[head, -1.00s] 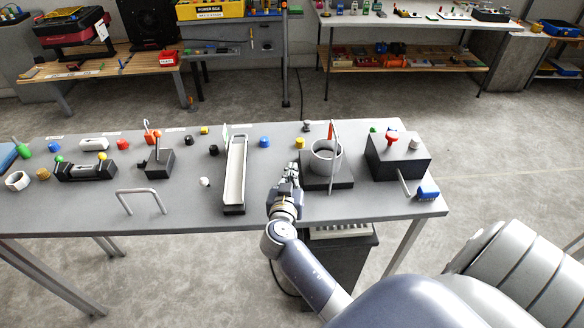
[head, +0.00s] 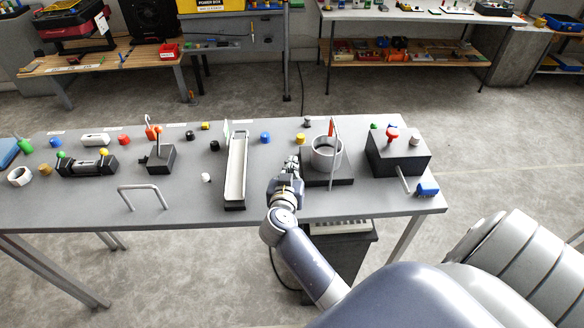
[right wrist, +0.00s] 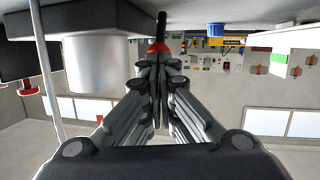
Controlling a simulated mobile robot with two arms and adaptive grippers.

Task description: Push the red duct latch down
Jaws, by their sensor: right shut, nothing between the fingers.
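The red duct latch (head: 331,126) stands upright behind the rim of a grey round duct (head: 326,153). The duct is on a dark base (head: 340,181) near the right end of the table. My right gripper (head: 291,162) is shut and empty, just left of the duct and apart from the latch. In the right wrist view, which looks upside down, its closed fingers (right wrist: 157,68) point ahead beside the pale duct (right wrist: 98,65). A small red tip on a dark stem shows past the fingertips; I cannot tell what it is. My left gripper is out of view.
A thin upright rod (head: 335,155) stands in front of the duct. A black box (head: 405,165) with a red knob (head: 392,134) is to the right. A long white tray (head: 237,170) is to the left. A yellow cap (head: 300,138) lies behind my gripper.

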